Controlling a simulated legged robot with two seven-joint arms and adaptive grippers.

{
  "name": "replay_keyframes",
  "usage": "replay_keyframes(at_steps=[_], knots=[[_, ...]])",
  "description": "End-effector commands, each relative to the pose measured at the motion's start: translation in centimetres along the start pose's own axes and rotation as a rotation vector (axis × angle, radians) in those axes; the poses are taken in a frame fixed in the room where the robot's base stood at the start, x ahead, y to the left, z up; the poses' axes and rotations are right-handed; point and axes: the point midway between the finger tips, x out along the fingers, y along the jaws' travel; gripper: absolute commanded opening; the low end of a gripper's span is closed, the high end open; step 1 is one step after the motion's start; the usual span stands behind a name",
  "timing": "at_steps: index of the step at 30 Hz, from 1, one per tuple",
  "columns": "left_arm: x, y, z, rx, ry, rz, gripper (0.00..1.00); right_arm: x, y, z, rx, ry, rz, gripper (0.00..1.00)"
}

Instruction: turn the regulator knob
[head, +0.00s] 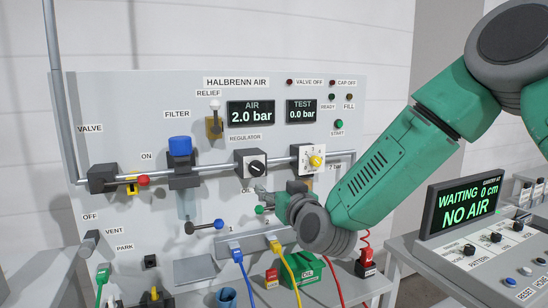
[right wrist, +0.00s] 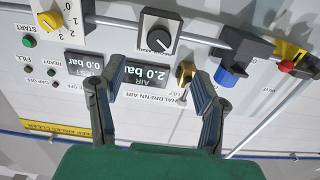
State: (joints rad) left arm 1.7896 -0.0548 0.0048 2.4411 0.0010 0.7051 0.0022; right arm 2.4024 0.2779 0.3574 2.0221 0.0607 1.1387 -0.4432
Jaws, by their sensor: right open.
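The regulator knob (head: 257,168) is a round black dial with a pale pointer line, on a white square block under the REGULATOR label. It also shows upside down in the right wrist view (right wrist: 159,39), beyond the fingertips and apart from them. My right gripper (head: 266,194) is just below the knob in the head view, partly hidden by its own wrist. In the right wrist view its two fingers (right wrist: 154,76) are spread wide with nothing between them. The AIR display (head: 251,113) reads 2.0 bar. My left gripper is not in view.
A yellow knob (head: 316,161) on a white block sits right of the regulator. The blue-topped filter (head: 180,160) and a red-ended valve lever (head: 143,180) are left along the pipe. A brass relief fitting (head: 214,127) is above. A display (head: 462,208) reads NO AIR.

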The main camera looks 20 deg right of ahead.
Motion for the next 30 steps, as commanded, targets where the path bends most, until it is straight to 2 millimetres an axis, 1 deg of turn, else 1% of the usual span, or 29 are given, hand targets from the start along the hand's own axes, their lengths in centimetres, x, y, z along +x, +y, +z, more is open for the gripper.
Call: replay_keyframes(at_steps=[1, 2, 5, 7, 15, 21, 25, 30], knots=[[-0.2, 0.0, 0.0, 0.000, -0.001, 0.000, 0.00, 0.3, 0.1, -0.6, 0.001, 0.009, 0.003, 0.58], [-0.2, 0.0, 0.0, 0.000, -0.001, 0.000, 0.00, 0.4, 0.1, -0.7, 0.001, 0.012, 0.004, 0.58], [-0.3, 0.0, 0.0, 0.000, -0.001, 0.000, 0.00, 1.4, 0.1, -0.6, 0.001, 0.012, 0.004, 0.58], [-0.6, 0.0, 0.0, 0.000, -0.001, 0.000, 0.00, 2.5, 0.1, -0.6, 0.001, 0.012, 0.004, 0.58], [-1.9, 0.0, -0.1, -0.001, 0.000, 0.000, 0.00, 8.1, 0.1, -0.7, 0.002, 0.011, 0.004, 0.58], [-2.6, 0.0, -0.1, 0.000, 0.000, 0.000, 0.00, 11.5, 0.1, -0.8, 0.000, 0.011, 0.003, 0.58], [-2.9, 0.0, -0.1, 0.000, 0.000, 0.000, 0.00, 12.9, 0.0, -0.8, 0.000, 0.011, 0.003, 0.58], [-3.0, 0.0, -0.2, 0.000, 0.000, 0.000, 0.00, 13.6, 0.0, -0.7, 0.000, 0.010, 0.002, 0.58]])
